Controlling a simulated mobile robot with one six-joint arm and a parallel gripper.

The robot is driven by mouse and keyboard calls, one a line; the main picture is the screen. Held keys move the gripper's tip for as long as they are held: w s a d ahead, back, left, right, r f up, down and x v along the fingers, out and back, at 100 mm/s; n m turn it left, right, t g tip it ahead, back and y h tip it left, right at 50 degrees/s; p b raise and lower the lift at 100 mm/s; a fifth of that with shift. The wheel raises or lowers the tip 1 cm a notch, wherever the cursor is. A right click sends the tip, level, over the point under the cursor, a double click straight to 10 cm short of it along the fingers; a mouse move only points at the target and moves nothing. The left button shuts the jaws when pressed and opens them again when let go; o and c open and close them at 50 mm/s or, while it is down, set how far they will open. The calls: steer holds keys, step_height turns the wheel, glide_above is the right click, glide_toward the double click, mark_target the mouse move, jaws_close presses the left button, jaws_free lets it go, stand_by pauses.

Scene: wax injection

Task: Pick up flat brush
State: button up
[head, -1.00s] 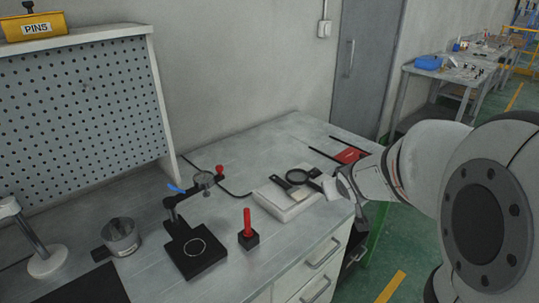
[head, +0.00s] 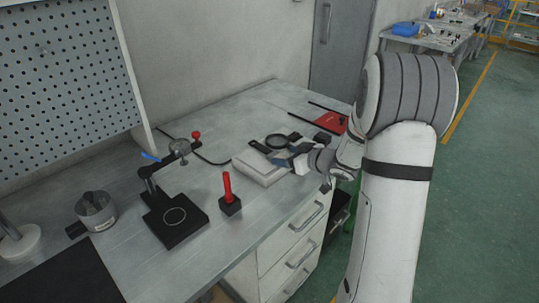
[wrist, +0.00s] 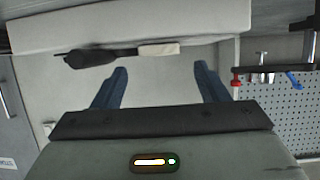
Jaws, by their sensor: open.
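The flat brush (wrist: 120,53) shows in the wrist view, with a black handle at left and a pale, light-tan head at right. In the head view its dark handle (head: 259,147) lies on a white slab (head: 262,173) on the bench; my gripper partly covers the head end. My gripper (wrist: 162,83) is open and empty, its two blue fingers apart. The brush lies ahead of the fingertips, across the gap between them, and is not held. In the head view my gripper (head: 285,160) is over the slab's right side, close to the brush.
A magnifying glass (head: 277,141) lies behind the brush. A red-handled tool on a black block (head: 229,190) and a stand with a clamp arm (head: 174,217) are to the left. A red case (head: 331,122) is at the back right. A metal pot (head: 96,211) stands far left.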

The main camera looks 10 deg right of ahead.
mark_target(274, 154)
steer(key=x, duration=0.4)
steer(key=shift+a+f, duration=0.1)
steer(key=shift+f, duration=0.05)
steer(key=c, duration=1.2)
